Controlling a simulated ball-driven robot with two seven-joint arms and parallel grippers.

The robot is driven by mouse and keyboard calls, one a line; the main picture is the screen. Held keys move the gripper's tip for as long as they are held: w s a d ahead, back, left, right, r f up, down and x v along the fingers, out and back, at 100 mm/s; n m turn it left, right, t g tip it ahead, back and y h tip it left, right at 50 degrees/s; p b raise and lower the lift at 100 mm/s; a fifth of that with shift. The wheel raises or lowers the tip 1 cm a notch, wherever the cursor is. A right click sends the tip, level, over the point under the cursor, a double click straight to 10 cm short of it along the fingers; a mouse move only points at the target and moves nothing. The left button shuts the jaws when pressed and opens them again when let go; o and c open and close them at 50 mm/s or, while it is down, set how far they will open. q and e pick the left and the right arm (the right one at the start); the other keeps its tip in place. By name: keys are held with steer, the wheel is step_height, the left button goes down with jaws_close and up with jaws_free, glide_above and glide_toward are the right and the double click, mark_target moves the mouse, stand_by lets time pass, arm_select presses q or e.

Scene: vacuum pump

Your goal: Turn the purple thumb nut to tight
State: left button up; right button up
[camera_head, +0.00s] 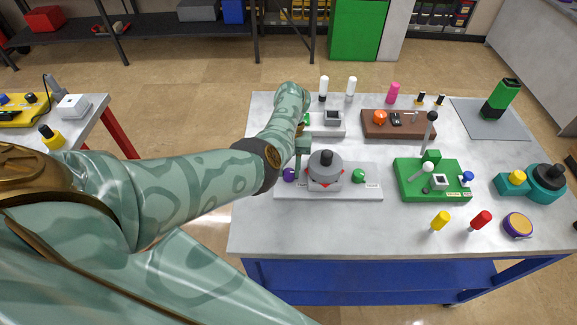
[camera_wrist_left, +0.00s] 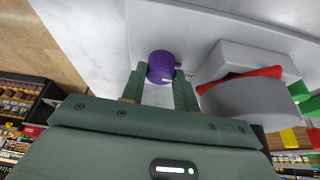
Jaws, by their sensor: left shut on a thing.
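The purple thumb nut (camera_head: 289,174) is at the left end of a white base plate (camera_head: 327,191) on the workbench. In the left wrist view the purple nut (camera_wrist_left: 161,67) sits between the fingertips of my left gripper (camera_wrist_left: 160,75). The gripper is shut on it. In the head view my left gripper (camera_head: 298,172) comes down over the left end of the plate and partly covers the nut. Next to it stands a grey round device with red parts (camera_head: 325,166). A green knob (camera_head: 358,175) is right of it. My right gripper is not in view.
A green board (camera_head: 407,192) with levers stands to the right, and a brown board (camera_head: 372,131) behind. Yellow (camera_head: 440,220) and red (camera_head: 481,219) handled items stand near the front right. A teal device (camera_head: 546,188) is at the right edge. The bench's front left is clear.

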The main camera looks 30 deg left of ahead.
arm_select(q)
steer(key=m+y, duration=0.2)
steer(key=m, duration=0.2)
steer(key=shift+d+m+p, duration=0.1)
steer(key=shift+m+p, duration=0.3)
stand_by(0.4)
steer(key=o, duration=1)
steer(key=shift+w+g, duration=0.1)
steer(key=shift+g, duration=0.2)
steer(key=v, duration=1.6)
steer(key=shift+d+r, duration=0.1)
steer(key=shift+r, duration=0.05)
steer(key=shift+p, duration=0.3)
